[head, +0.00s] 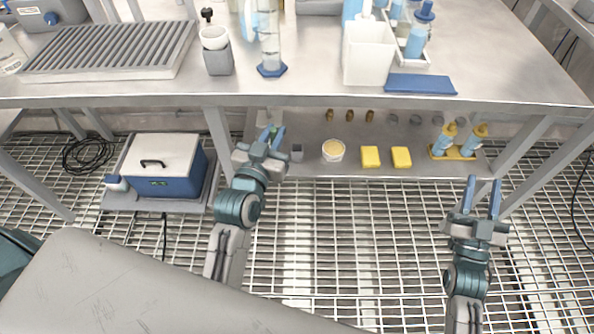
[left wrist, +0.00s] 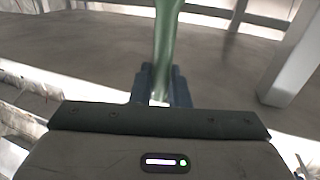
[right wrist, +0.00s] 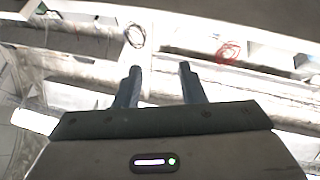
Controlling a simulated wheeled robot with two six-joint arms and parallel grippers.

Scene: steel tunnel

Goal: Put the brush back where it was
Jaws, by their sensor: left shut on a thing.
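My left gripper (head: 271,134) is at the left end of the lower shelf, under the front edge of the bench top. In the left wrist view it is shut on a long green handle (left wrist: 166,45), which I take to be the brush. The handle runs up and away between the fingers. Only a small bit of green shows between the fingertips in the head view, and the bristles cannot be seen. My right gripper (head: 482,190) is open and empty, over the grating in front of the shelf's right end; its fingers (right wrist: 158,85) are apart in the right wrist view.
The lower shelf (head: 310,168) holds a small grey cup (head: 297,153), a white tub (head: 333,151), yellow sponges (head: 370,157) and yellow-topped bottles (head: 446,137). A blue cooler (head: 178,187) stands left. The bench top (head: 300,95) overhangs the shelf; a steel leg (head: 219,140) is close to my left arm.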

